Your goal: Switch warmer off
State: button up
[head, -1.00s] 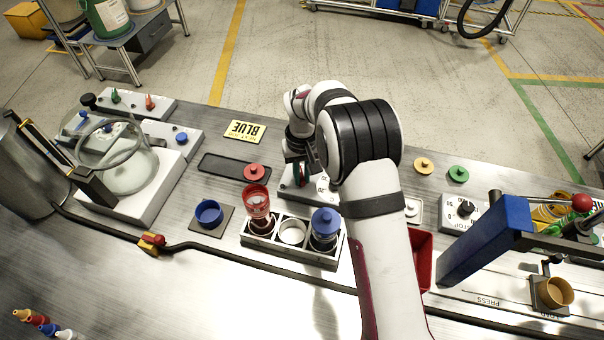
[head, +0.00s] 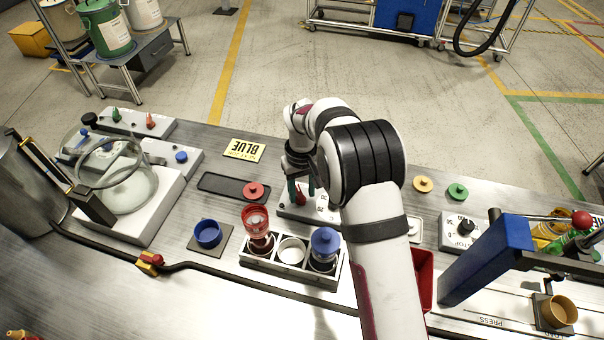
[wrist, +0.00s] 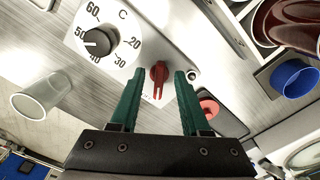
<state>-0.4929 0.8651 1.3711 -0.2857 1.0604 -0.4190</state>
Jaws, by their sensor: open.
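The warmer (wrist: 118,48) is a pale box with a black temperature dial (wrist: 97,43) marked in degrees C and a red switch (wrist: 158,75). In the wrist view the dial's white mark points near 50, and the switch's narrow handle lies lengthwise along the fingers. My gripper (wrist: 158,78) is open, with its green fingertips on either side of the switch and a gap on both sides. In the head view my gripper (head: 301,187) points down at the warmer (head: 292,209), with the red switch between its fingers.
A rack (head: 272,268) with red and blue containers stands just in front of the warmer. A dark tray (head: 222,185) with a red lid (head: 253,190) lies to its left. Another dial box (head: 460,230) and a blue press (head: 488,262) stand to the right.

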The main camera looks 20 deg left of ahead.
aim_at(302, 197)
notch_tip(302, 197, up, 14)
jog(key=shift+r, duration=0.25)
jog(key=s+d+r+m, duration=0.45)
jog(key=s+d, duration=0.25)
jog(key=d, duration=0.3)
jog(key=s+d+f+m+y, duration=0.1)
jog(key=s+d+m, duration=0.3)
jog(key=s, duration=0.7)
jog(key=s+d+f+m, duration=0.2)
jog(key=s+d+m, duration=0.2)
jog(key=s, duration=0.8)
jog(key=shift+d+y, duration=0.4)
jog(key=shift+d, duration=0.4)
